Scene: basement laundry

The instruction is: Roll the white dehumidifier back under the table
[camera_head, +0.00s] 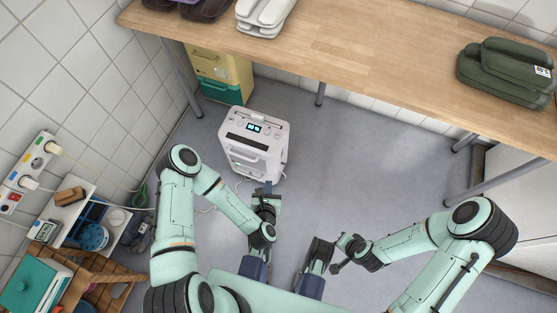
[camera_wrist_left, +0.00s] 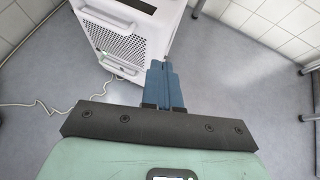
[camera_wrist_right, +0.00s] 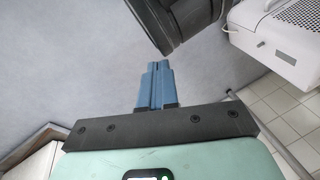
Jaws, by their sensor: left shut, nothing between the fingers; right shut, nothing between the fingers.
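The white dehumidifier (camera_head: 254,145) stands upright on the grey floor, in front of the table (camera_head: 340,50) and clear of its top. Its display is lit. My left gripper (camera_head: 268,188) is shut and empty, low at the dehumidifier's near side. In the left wrist view its fingers (camera_wrist_left: 163,86) overlap the right lower edge of the dehumidifier (camera_wrist_left: 130,45); I cannot tell whether they touch. My right gripper (camera_head: 318,247) is shut and empty, nearer to me and apart from it. In the right wrist view the dehumidifier (camera_wrist_right: 285,40) shows at the upper right.
A yellow and teal container (camera_head: 222,75) stands under the table's left end, behind the dehumidifier. Table legs (camera_head: 181,78) (camera_head: 320,93) flank the space. A white cord (camera_wrist_left: 60,108) lies on the floor. A shelf with small items (camera_head: 88,220) stands left. Floor to the right is clear.

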